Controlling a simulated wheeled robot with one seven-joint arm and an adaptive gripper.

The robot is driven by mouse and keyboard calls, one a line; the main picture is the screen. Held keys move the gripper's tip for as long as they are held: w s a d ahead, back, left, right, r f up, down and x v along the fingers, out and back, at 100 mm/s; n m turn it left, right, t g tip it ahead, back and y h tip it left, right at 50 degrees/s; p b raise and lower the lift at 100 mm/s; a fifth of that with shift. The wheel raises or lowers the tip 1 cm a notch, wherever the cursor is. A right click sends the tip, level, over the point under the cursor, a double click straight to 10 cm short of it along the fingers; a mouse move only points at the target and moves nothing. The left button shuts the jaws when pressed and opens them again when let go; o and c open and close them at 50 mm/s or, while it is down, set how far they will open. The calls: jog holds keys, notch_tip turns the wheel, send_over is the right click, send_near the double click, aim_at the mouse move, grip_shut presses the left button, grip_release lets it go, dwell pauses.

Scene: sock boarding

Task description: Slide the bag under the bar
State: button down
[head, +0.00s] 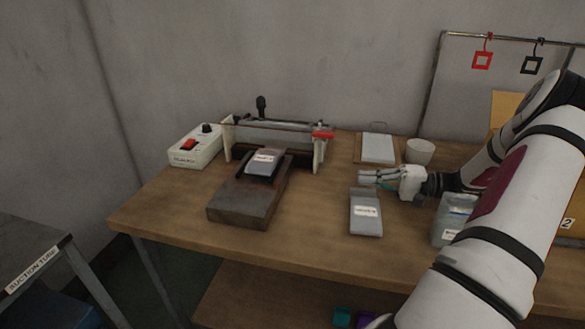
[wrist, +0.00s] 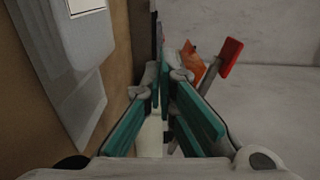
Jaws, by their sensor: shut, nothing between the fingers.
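A grey bag with a white label (head: 263,163) lies on a dark block (head: 240,204), its far end close to the sealer's bar (head: 275,126). I cannot tell whether that end is under the bar. A second grey labelled bag (head: 365,214) lies flat on the table to the right; a grey labelled bag also shows at the upper left of the wrist view (wrist: 75,42). My gripper (head: 362,178) is shut and empty, at the far end of the second bag, with its fingers pointing left towards the sealer. Its teal pads (wrist: 165,85) show in the wrist view.
The sealer has a red handle (head: 323,135) at its right end. A white control box (head: 194,147) stands left of it. A white pad on a board (head: 378,147), a white cup (head: 420,151) and another bag (head: 453,218) are at the right. The table's front middle is clear.

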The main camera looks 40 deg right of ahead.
aim_at(273, 165)
jog(key=shift+s+d+t, duration=0.15)
jog(key=shift+d+t, duration=0.25)
jog(key=shift+d, duration=0.25)
jog(key=b+x, duration=0.1)
jog(key=x, duration=2.2)
jog(key=shift+w+f+b, duration=0.25)
jog(key=shift+w+b, duration=0.1)
jog(key=shift+x, duration=0.95)
jog(key=shift+v, duration=4.1)
